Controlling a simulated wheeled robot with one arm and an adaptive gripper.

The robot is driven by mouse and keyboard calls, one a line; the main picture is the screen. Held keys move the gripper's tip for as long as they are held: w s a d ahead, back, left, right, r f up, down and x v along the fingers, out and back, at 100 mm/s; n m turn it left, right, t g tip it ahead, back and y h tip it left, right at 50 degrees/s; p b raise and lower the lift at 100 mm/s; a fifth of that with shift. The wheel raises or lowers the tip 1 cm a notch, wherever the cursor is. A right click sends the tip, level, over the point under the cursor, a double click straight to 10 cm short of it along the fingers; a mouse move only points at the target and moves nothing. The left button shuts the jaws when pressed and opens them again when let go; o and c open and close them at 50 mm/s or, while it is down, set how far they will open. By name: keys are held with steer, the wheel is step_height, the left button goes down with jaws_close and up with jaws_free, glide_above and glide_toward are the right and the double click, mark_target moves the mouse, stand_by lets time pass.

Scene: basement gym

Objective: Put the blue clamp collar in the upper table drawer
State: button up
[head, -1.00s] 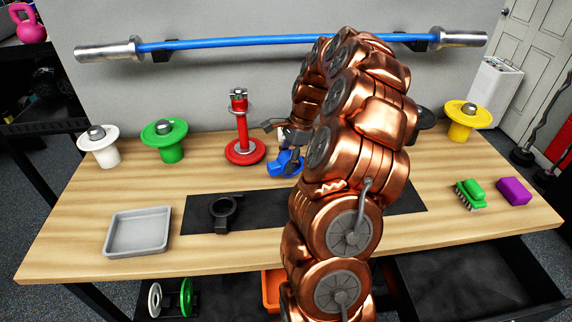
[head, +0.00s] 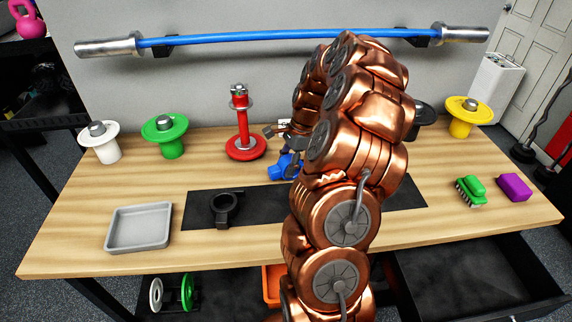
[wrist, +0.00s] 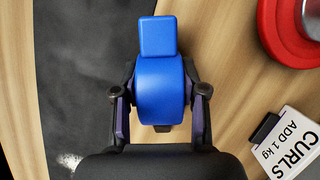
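The blue clamp collar (head: 285,168) is on the wooden table, behind the black mat and right of the red stand; my arm partly covers it in the head view. In the wrist view the collar (wrist: 160,90) lies between the two fingers of my gripper (wrist: 160,92), with its square tab pointing up in the picture. The fingers flank it closely, but I cannot tell if they press on it. My gripper (head: 283,140) is mostly hidden by my arm in the head view. An open drawer (head: 470,280) is below the table at the right.
A black collar (head: 224,208) lies on the mat (head: 268,204), with a grey tray (head: 139,228) to its left. The red stand (head: 245,147) is close left of my gripper. A green brush (head: 470,192) and a purple block (head: 514,187) lie at the right. A blue barbell (head: 280,40) hangs behind.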

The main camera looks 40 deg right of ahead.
steer(key=o, duration=0.4)
steer(key=shift+r, duration=0.1)
steer(key=shift+r, duration=0.25)
steer(key=b+v, duration=0.2)
steer(key=v, duration=0.9)
steer(key=shift+w, duration=0.1)
steer(key=shift+v, duration=0.8)
